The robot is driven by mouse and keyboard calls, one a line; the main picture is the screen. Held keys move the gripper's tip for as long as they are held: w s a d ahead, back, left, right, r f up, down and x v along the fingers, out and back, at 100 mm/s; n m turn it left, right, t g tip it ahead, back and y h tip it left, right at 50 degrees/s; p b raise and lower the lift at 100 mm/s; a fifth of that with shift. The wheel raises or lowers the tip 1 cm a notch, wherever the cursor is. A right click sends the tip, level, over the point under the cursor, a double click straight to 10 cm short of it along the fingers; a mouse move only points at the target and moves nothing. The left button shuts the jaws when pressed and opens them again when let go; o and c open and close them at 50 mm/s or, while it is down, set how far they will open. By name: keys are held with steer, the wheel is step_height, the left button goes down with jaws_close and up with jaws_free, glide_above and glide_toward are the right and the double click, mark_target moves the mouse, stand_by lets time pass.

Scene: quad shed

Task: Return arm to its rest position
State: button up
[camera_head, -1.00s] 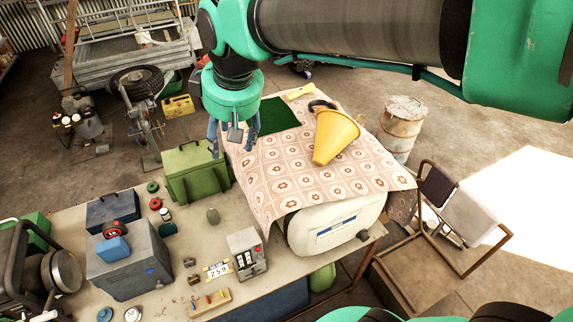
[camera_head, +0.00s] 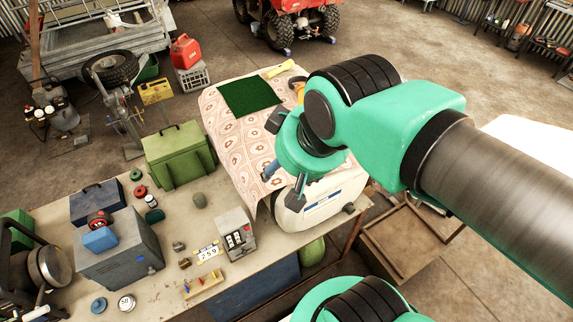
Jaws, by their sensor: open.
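My arm reaches in from the right in the head view, a green and dark-grey arm bent at the wrist. My gripper (camera_head: 284,155) hangs from it above the front part of the patterned cloth (camera_head: 235,142) and the white container (camera_head: 322,207). Its dark fingers stand apart, with nothing seen between them. The wrist and arm hide much of the cloth's right side. Only a small part of the yellow funnel (camera_head: 297,86) shows behind the wrist.
The workbench (camera_head: 160,225) holds a green box (camera_head: 178,155), a grey box (camera_head: 120,250), a digit display block (camera_head: 236,235) and small jars. A green mat (camera_head: 250,96) lies on the cloth.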

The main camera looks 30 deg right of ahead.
stand_by(0.3)
step_height(320, 180, down, 19)
steer(key=b, duration=1.9)
